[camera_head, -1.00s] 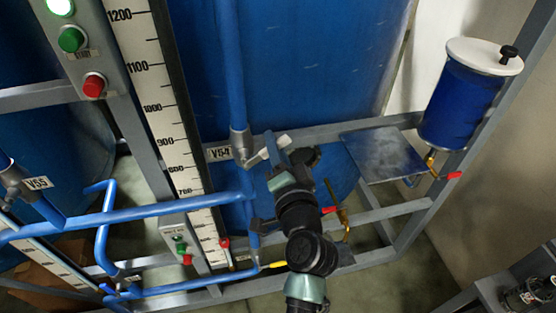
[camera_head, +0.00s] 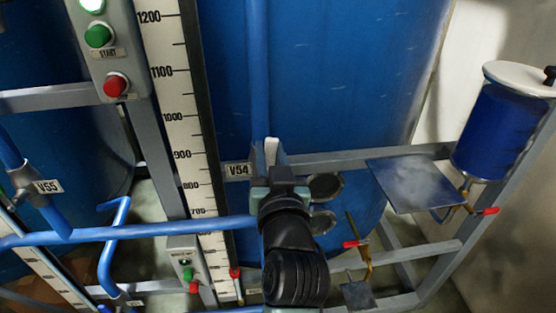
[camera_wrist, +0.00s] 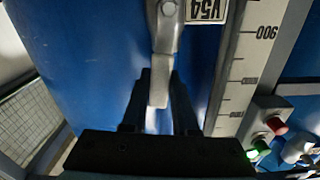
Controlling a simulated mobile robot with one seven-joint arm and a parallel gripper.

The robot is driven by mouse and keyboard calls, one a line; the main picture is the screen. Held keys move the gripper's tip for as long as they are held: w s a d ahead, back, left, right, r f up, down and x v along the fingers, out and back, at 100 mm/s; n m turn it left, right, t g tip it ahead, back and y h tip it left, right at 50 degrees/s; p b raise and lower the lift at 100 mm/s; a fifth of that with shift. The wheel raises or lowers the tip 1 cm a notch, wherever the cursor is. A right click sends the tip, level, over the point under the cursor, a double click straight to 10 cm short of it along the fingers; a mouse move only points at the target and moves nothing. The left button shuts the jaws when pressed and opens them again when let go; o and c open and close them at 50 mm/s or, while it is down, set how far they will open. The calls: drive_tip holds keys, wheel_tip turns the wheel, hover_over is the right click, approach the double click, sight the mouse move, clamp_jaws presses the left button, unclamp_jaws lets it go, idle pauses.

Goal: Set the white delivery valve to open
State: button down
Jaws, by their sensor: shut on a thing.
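The white valve lever (camera_head: 271,150) stands next to the V54 label (camera_head: 238,170) on the blue vertical pipe. In the head view it points nearly straight up the picture, in line with the pipe. My gripper (camera_head: 277,165) is at the lever, and my wrist hides the valve body below. In the wrist view the pale lever (camera_wrist: 161,60) runs down from its pivot to between the two dark fingers of my gripper (camera_wrist: 160,90), which are shut on it.
A ruler scale (camera_head: 185,130) and a panel with green and red buttons (camera_head: 107,60) stand left. A blue horizontal pipe (camera_head: 150,230) crosses left of my arm. A metal plate (camera_head: 405,185) and a blue canister (camera_head: 492,130) are right.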

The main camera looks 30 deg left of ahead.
drive_tip(key=shift+s+a+n, duration=0.2)
drive_tip(key=shift+a+n, duration=0.1)
drive_tip(key=shift+n, duration=0.3)
drive_tip(key=c, duration=0.7)
unclamp_jaws()
drive_tip(key=shift+b, duration=0.3)
drive_tip(key=b+v, duration=0.3)
drive_tip(key=v, duration=1)
